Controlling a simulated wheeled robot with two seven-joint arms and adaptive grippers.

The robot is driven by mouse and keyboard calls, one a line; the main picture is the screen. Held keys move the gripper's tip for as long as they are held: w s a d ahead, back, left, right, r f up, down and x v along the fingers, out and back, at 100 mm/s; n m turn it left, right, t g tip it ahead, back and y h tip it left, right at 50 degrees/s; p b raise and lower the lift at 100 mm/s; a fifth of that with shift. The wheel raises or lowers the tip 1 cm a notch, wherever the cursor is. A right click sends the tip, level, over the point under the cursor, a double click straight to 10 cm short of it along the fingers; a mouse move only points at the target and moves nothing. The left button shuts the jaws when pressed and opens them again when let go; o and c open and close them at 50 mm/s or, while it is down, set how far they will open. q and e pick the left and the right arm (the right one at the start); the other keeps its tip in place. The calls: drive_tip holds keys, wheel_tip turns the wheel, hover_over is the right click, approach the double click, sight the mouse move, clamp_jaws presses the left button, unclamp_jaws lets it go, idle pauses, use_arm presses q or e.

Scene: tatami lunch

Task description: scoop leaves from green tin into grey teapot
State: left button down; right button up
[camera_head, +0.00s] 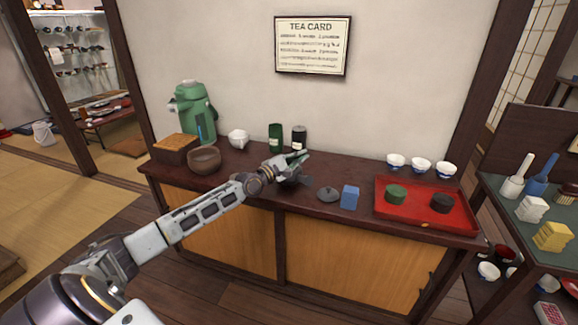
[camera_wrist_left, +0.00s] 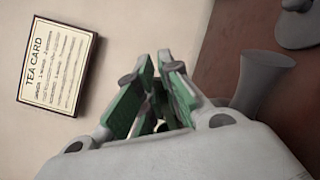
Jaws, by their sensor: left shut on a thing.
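The green tin (camera_head: 275,137) stands upright at the back of the dark counter, beside a black tin (camera_head: 299,139). My left gripper (camera_head: 295,160) is in front of and near the tins. It is shut on a small pale thing, which shows only as slivers between the green finger pads (camera_wrist_left: 155,100) in the left wrist view; I cannot tell its shape. The grey teapot (camera_head: 306,181) is largely hidden behind the gripper; its flared spout or handle (camera_wrist_left: 262,80) shows in the left wrist view. A grey lid (camera_head: 328,194) lies right of it. My right gripper is not in view.
A brown bowl (camera_head: 204,160), white pot (camera_head: 238,139) and green flask (camera_head: 194,115) stand left.

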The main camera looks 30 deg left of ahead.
use_arm(q)
drive_tip(key=shift+d+f+m, duration=0.15)
drive_tip(key=shift+f+m, duration=0.05)
drive_tip(key=shift+m, duration=0.1)
drive_tip(key=shift+s+d+f+m, duration=0.1)
drive_tip(key=shift+f+m, duration=0.1)
drive_tip(key=shift+m, duration=0.2)
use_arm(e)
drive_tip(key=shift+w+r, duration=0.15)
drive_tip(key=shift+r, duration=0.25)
use_arm(q)
drive_tip(key=shift+d+f+m+b, duration=0.15)
drive_tip(key=shift+f+m+b, duration=0.25)
drive_tip(key=shift+m, duration=0.2)
drive_tip(key=shift+d+f+m+h, duration=0.15)
drive_tip(key=shift+f+m+h, duration=0.1)
drive_tip(key=shift+m+h, duration=0.15)
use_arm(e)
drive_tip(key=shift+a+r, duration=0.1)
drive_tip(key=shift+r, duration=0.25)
use_arm(q)
drive_tip(key=shift+s, duration=0.1)
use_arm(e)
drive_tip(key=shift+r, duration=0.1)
use_arm(q)
drive_tip(key=shift+f+m+b, duration=0.1)
drive_tip(key=shift+m+b, duration=0.2)
drive_tip(key=shift+d+f, duration=0.1)
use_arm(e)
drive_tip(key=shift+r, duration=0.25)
